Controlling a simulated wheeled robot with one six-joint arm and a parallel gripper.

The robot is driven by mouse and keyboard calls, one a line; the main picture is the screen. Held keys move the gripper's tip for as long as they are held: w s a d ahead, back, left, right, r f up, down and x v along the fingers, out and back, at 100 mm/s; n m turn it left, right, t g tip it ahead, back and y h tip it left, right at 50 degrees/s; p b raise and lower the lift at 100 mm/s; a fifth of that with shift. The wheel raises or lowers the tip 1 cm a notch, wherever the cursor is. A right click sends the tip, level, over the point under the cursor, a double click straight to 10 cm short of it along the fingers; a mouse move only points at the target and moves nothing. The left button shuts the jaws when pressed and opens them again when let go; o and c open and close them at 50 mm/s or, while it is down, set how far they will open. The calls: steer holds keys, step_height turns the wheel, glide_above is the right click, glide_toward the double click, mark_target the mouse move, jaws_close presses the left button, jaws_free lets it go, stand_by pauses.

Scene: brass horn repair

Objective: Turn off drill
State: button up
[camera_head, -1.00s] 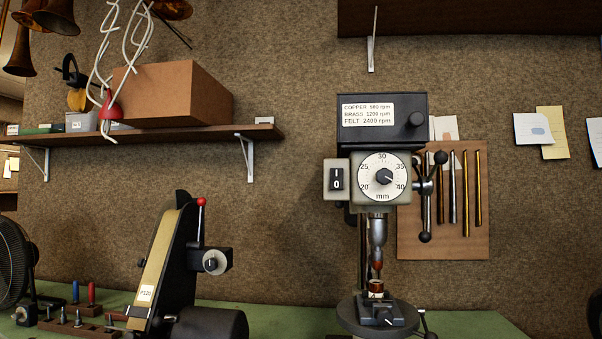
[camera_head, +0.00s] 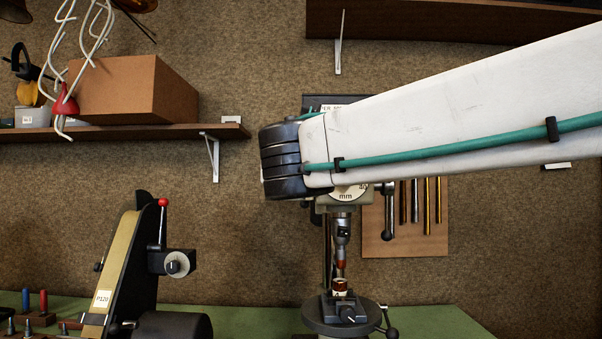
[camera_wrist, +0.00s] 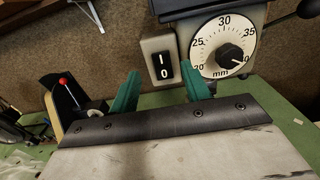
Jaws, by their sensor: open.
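The drill (camera_head: 341,232) stands on the green bench in the head view, its chuck and round table visible below my arm. My arm hides most of its head and its switch there. In the wrist view, the black rocker switch (camera_wrist: 162,65), marked I and 0, sits on a grey box left of the drill's mm dial (camera_wrist: 223,45). I cannot tell which side of the rocker is pressed. My gripper (camera_wrist: 162,88) shows two teal fingers, apart and empty, with the switch just beyond the gap between them. They do not appear to touch it.
A belt sander (camera_head: 140,265) with a red-knobbed lever stands left of the drill. A tool board (camera_head: 430,240) hangs behind the drill. A shelf with a cardboard box (camera_head: 135,88) is at upper left. The wall between sander and drill is clear.

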steer(key=shift+w+d, duration=0.1)
steer(key=shift+w, duration=2.15)
steer(key=c, duration=1)
steer(key=shift+f, duration=0.1)
steer(key=shift+s+f+t, duration=0.1)
steer(key=shift+f+t, duration=0.2)
steer(key=shift+t, duration=0.85)
steer(key=shift+s+f+t, duration=0.1)
steer(key=shift+f+t, duration=0.15)
steer(key=shift+t, duration=0.9)
